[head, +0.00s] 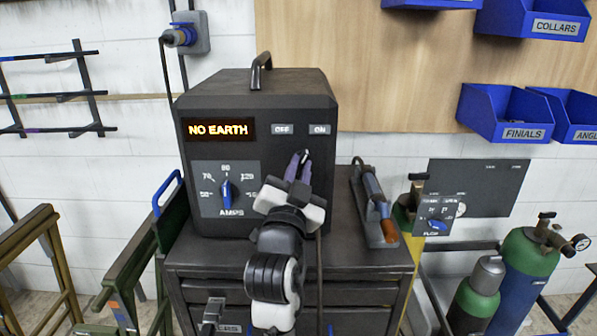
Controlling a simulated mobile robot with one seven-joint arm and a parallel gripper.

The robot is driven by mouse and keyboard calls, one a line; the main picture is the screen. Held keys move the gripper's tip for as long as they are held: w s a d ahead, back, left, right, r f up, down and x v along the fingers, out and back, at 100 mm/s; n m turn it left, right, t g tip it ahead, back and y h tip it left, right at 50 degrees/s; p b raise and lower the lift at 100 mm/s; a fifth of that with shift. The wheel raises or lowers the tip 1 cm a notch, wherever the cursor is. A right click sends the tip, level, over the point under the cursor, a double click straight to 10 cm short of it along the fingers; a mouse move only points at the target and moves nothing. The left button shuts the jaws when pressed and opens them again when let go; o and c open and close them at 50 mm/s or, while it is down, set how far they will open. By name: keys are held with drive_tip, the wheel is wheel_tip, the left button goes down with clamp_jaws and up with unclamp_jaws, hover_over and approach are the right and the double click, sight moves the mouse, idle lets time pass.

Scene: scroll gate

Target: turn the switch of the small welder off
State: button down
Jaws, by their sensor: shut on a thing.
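The small welder (291,87) is a dark box with a top handle, standing on a dark drawer cabinet. Its lit display (220,129) reads NO EARTH. The OFF label (282,130) and the ON label (319,129) sit at the upper right of its front. Below them my gripper (299,165) is at the panel, its fingers shut on the switch (305,154). Only a small light tip of the switch shows between the fingers, towards the ON side. The rest of it is hidden. A blue AMPS knob (226,193) is left of my gripper.
A torch with an orange end (375,207) rests on the cabinet top (345,252) right of the welder. Green gas cylinders (529,255) stand at the right. A green rack (130,268) stands at the left. Blue bins (505,112) hang at the upper right.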

drive_tip(key=n+y, duration=0.1)
drive_tip(key=n, duration=0.1)
drive_tip(key=n+y, duration=0.1)
drive_tip(key=n, duration=0.2)
drive_tip(key=shift+d+t+y, duration=0.2)
drive_tip(key=shift+t+y, duration=0.1)
drive_tip(key=shift+t, duration=0.1)
drive_tip(key=n+y, duration=0.1)
drive_tip(key=n, duration=0.2)
drive_tip(key=n+y, duration=0.2)
drive_tip(key=shift+d+n+b, duration=0.15)
drive_tip(key=shift+n+b, duration=0.15)
drive_tip(key=shift+n, duration=0.1)
drive_tip(key=n+y+b, duration=0.1)
drive_tip(key=n+y, duration=0.1)
drive_tip(key=n, duration=0.3)
drive_tip(key=shift+d+g, duration=0.1)
drive_tip(key=shift+g, duration=0.3)
drive_tip(key=shift+r+n+g+y+b, duration=0.15)
drive_tip(key=shift+n+y+b, duration=0.25)
drive_tip(key=shift+n, duration=0.4)
drive_tip(key=shift+n+g+y+b, duration=0.15)
drive_tip(key=shift+n+y+b, duration=0.15)
drive_tip(key=shift+n+y, duration=0.35)
drive_tip(key=shift+n, duration=0.45)
drive_tip(key=c, duration=1.5)
unclamp_jaws()
drive_tip(key=shift+o, duration=0.2)
